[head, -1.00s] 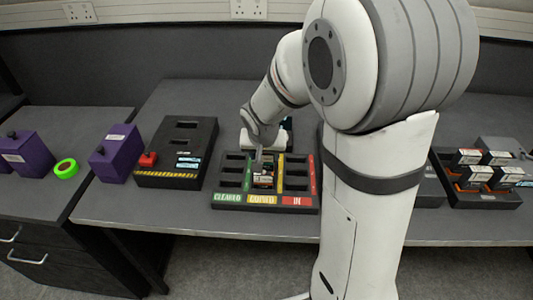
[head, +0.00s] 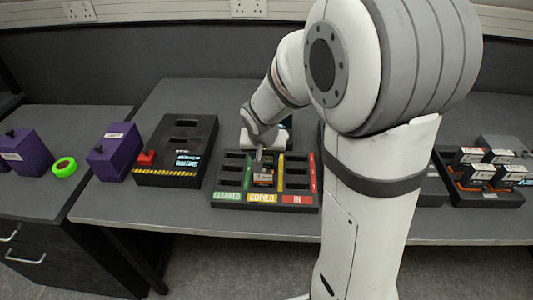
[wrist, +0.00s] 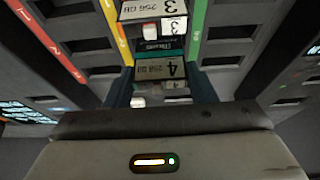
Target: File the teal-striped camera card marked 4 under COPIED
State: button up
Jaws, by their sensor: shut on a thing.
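The camera card marked 4 (wrist: 160,70) has a white 256 GB label and a teal band, and sits between the dark fingers of my gripper (wrist: 162,84) in the wrist view. My gripper (head: 259,160) is shut on it over the middle column of the black sorting tray (head: 216,199), between the green and yellow strips, behind the COPIED label (head: 262,198). A card marked 3 (wrist: 150,9) stands just beyond it in that same column. I cannot tell whether card 4's lower end is in a slot.
The CLEARED and IN columns flank the middle one, with empty slots showing. An orange-lined rack (head: 500,198) with several cards is at right.

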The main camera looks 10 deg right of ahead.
jog(key=shift+f+b, duration=0.65)
jog(key=shift+b, duration=0.2)
dwell(0.4)
dwell(0.3)
jog(key=o, duration=1.4)
jog(key=shift+r, duration=0.1)
jog(key=shift+r+p, duration=2.5)
jog(key=shift+r, duration=1.25)
